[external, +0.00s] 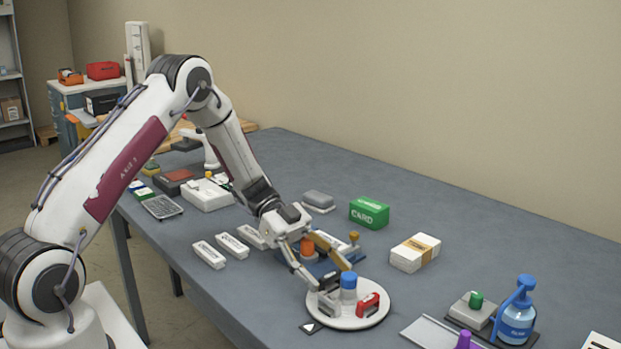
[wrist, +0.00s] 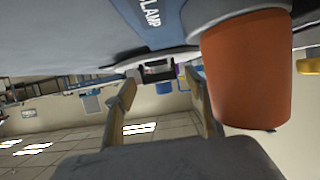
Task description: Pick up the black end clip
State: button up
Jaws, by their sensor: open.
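In the wrist view, which looks upside down, the black end clip (wrist: 157,72) shows small beyond and between the open fingers (wrist: 161,83). It is apart from both fingers, on or near the plate. I cannot make it out in the external view, where my fingers may hide it. A grey clip (external: 327,304), a red clip (external: 368,305) and a blue cylinder (external: 348,287) stand on the plate.
A blue clamp base (external: 322,268) with an orange cylinder (external: 307,247) lies beside my gripper; the cylinder fills the wrist view's right (wrist: 246,70). A green card box (external: 369,212) and white stack (external: 415,252) stand further right. A blue pump bottle (external: 516,318) is at front right.

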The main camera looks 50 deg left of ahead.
dwell(0.4)
jog(key=c, duration=0.9)
jog(key=shift+r, duration=0.2)
jog(key=shift+r, duration=4.85)
